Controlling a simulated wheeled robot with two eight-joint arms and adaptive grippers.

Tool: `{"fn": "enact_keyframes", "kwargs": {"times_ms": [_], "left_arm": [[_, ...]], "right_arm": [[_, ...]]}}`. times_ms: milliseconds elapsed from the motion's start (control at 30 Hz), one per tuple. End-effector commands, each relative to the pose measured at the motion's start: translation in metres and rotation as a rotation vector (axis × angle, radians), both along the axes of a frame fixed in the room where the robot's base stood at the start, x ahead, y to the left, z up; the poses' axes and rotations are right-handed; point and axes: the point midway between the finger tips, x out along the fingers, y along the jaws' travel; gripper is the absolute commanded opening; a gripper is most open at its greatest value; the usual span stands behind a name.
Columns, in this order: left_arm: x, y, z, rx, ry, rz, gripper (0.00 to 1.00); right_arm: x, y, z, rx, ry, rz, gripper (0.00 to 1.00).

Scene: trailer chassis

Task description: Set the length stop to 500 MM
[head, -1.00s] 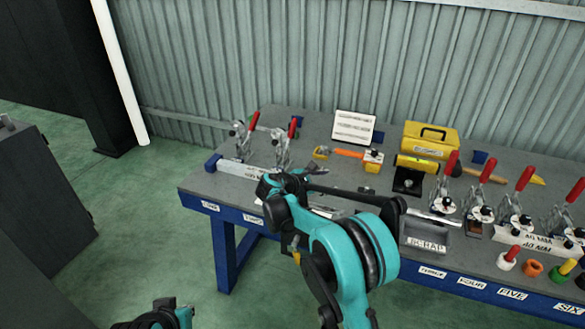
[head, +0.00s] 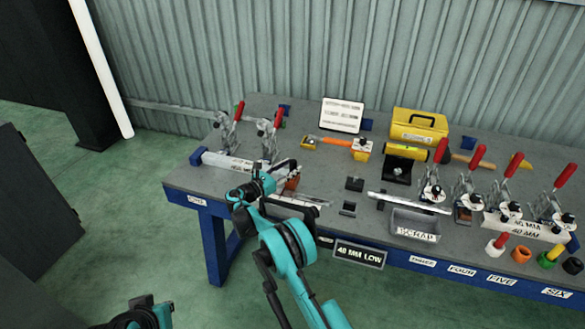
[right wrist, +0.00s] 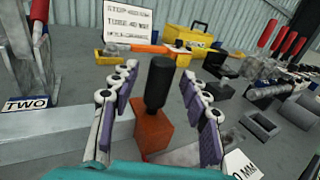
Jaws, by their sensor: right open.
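An orange-brown block with an upright black knob (right wrist: 158,85) stands on the bench in the right wrist view. I take it for the length stop. My right gripper (right wrist: 158,115) is open, with one finger on each side of the knob; I cannot tell whether either touches it. In the head view the right gripper (head: 262,187) is over the left part of the bench, and the orange-brown block (head: 293,183) shows just right of it. A pale rail (head: 225,160) with a label lies behind. Only a teal and black part of my left arm shows at the lower left.
Toggle clamps with red handles (head: 238,112) stand on the rail. A white sign (head: 342,115), a yellow toolbox (head: 418,127) and an orange-handled tool (head: 338,142) are behind. A scrap tray (head: 415,224) and more clamps are to the right.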

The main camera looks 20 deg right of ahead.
Motion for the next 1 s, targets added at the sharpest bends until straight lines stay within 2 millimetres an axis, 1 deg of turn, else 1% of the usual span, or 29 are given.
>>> {"fn": "enact_keyframes", "kwargs": {"times_ms": [33, 200, 433, 467, 500, 567, 600, 633, 800, 867, 967, 1000], "left_arm": [[0.0, 0.0, -0.003, 0.0, 0.0, 0.0, 0.0], [0.0, 0.0, -0.005, 0.0, 0.0, 0.0, 0.0], [0.0, 0.0, -0.005, 0.0, 0.0, 0.0, 0.0], [0.0, 0.0, -0.005, 0.0, 0.0, 0.0, 0.0], [0.0, 0.0, -0.005, 0.0, 0.0, 0.0, 0.0], [0.0, 0.0, -0.005, 0.0, 0.0, 0.0, 0.0], [0.0, 0.0, -0.005, 0.0, 0.0, 0.0, 0.0], [0.0, 0.0, -0.005, 0.0, 0.0, 0.0, 0.0], [0.0, 0.0, -0.005, 0.0, 0.0, 0.0, 0.0], [0.0, 0.0, -0.005, 0.0, 0.0, 0.0, 0.0], [0.0, 0.0, -0.006, 0.0, 0.0, 0.0, 0.0], [0.0, 0.0, -0.006, 0.0, 0.0, 0.0, 0.0]], "right_arm": [[0.003, -0.006, -0.001, 0.0, 0.0, -0.002, 0.46], [0.008, -0.015, 0.0, 0.001, 0.0, 0.0, 0.46], [0.009, -0.016, 0.001, 0.001, 0.0, 0.0, 0.46], [0.009, -0.016, 0.001, 0.001, 0.0, 0.0, 0.43], [0.009, -0.016, 0.001, 0.001, 0.0, 0.0, 0.33], [0.009, -0.016, 0.0, 0.001, 0.0, 0.0, 0.17], [0.009, -0.016, 0.0, 0.001, 0.0, 0.0, 0.07], [0.009, -0.016, 0.0, 0.001, 0.0, 0.0, 0.0], [0.008, -0.016, 0.0, 0.001, 0.0, 0.0, 0.0], [0.006, -0.021, 0.0, 0.001, 0.0, -0.001, 0.0], [-0.005, -0.036, 0.0, 0.001, 0.0, -0.004, 0.0], [-0.01, -0.045, 0.001, 0.001, 0.0, -0.004, 0.0]]}}
